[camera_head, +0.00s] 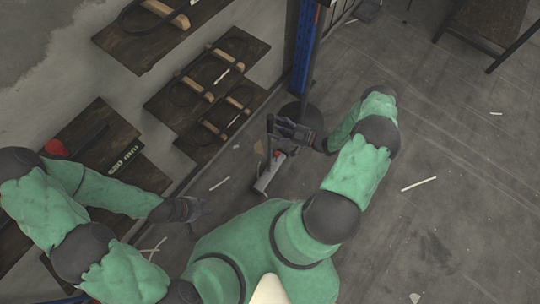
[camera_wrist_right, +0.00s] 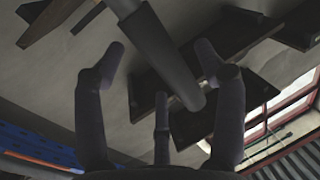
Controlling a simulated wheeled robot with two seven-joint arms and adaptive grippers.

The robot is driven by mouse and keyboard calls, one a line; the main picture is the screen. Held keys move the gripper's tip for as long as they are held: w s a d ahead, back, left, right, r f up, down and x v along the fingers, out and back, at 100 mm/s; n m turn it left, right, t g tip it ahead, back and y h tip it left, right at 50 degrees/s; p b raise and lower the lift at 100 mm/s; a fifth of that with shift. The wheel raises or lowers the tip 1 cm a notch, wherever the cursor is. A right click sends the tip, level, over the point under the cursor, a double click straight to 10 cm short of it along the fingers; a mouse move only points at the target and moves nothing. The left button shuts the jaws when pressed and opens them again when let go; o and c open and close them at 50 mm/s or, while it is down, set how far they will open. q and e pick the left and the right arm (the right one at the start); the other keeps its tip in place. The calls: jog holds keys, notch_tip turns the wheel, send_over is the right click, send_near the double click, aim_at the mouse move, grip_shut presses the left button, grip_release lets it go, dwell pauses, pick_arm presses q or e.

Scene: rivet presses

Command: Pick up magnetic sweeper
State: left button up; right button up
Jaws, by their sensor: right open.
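The magnetic sweeper (camera_head: 268,174) stands on the floor in the head view, its pale base low and its dark handle rising towards my right gripper. My right gripper (camera_head: 290,130) is at the upper part of the handle. In the right wrist view a thick grey bar, which looks like the handle (camera_wrist_right: 158,52), runs between the spread fingers of my right gripper (camera_wrist_right: 165,75). The fingers are open around it; I cannot tell whether they touch it. My left gripper (camera_head: 190,208) hangs empty to the lower left, and its finger opening is too small to judge.
Dark wooden boards with tools (camera_head: 205,90) hang on the wall at left. A blue post (camera_head: 302,48) stands close behind the sweeper, with a dark round object (camera_head: 302,114) at its foot. White strips (camera_head: 418,184) litter the floor. The floor at right is largely clear.

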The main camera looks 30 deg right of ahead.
jog(key=shift+x, duration=1.35)
grip_shut()
jog(key=shift+r, duration=0.1)
